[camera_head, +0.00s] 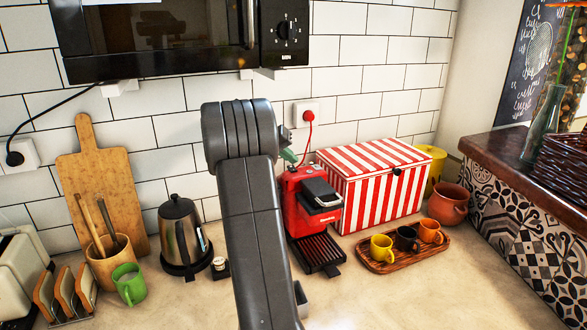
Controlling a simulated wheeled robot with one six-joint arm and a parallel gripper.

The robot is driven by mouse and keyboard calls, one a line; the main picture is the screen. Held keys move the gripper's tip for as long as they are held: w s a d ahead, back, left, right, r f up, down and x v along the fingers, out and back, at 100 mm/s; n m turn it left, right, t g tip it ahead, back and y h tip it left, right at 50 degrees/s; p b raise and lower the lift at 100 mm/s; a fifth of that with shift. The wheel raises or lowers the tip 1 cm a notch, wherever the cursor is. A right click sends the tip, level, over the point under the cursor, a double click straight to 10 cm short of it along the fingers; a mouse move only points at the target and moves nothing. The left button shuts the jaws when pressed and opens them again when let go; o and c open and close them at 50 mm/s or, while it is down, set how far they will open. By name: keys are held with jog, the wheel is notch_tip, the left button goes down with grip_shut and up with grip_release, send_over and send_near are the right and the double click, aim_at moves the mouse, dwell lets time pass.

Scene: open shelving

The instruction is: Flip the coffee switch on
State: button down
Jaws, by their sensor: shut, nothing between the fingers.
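The red coffee machine (297,213) stands on the counter against the tiled wall, right of my arm. It has a dark top front and a black drip tray (318,254). I cannot make out its switch. My gripper (288,156) is mostly hidden behind my grey arm. A small greenish part of it shows beside the top back of the coffee machine. It is shut and holds nothing. I cannot tell whether it touches the machine.
A red-and-white striped box (375,190) stands right of the machine. A wooden tray (385,266) with small cups lies in front of it. A kettle (181,230) is left of my arm. A microwave (180,35) hangs above.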

jog(key=r+p, duration=0.2)
jog(key=r, duration=0.1)
jog(key=r+p, duration=0.2)
jog(key=shift+w+a, duration=0.1)
jog(key=shift+w, duration=0.2)
jog(key=shift+f, duration=0.1)
